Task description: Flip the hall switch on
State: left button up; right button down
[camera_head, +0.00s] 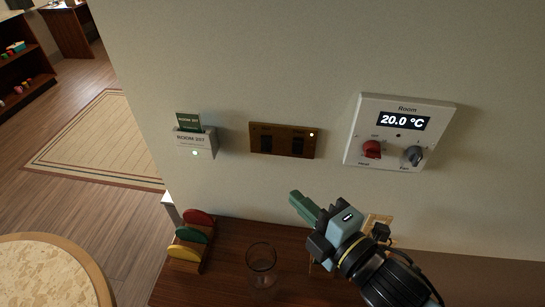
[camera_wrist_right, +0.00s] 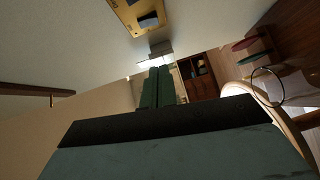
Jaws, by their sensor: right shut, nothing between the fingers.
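A brown switch plate (camera_head: 285,140) with two dark rockers and a small light at its upper right is on the wall in the head view. Part of a yellowish plate (camera_wrist_right: 140,14) with a dark rocker shows at the top of the right wrist view. My right gripper (camera_head: 294,196) is shut and empty, below the switch plate and apart from it. Its green fingers (camera_wrist_right: 158,86) lie together in the wrist view. My left gripper is not in view. No label tells which rocker is the hall switch.
A room card holder (camera_head: 195,143) is left of the plate; a thermostat (camera_head: 400,132) with red and grey knobs is right. Below, a counter (camera_head: 225,262) holds a clear glass (camera_head: 261,262) and a rack of coloured discs (camera_head: 190,236). A round table (camera_head: 50,270) stands at lower left.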

jog(key=p+x, duration=0.1)
jog(key=x, duration=0.5)
jog(key=p, duration=0.1)
send_near(261, 150)
jog(key=a+x, duration=0.1)
jog(key=x, duration=0.4)
jog(key=shift+w+d, duration=0.3)
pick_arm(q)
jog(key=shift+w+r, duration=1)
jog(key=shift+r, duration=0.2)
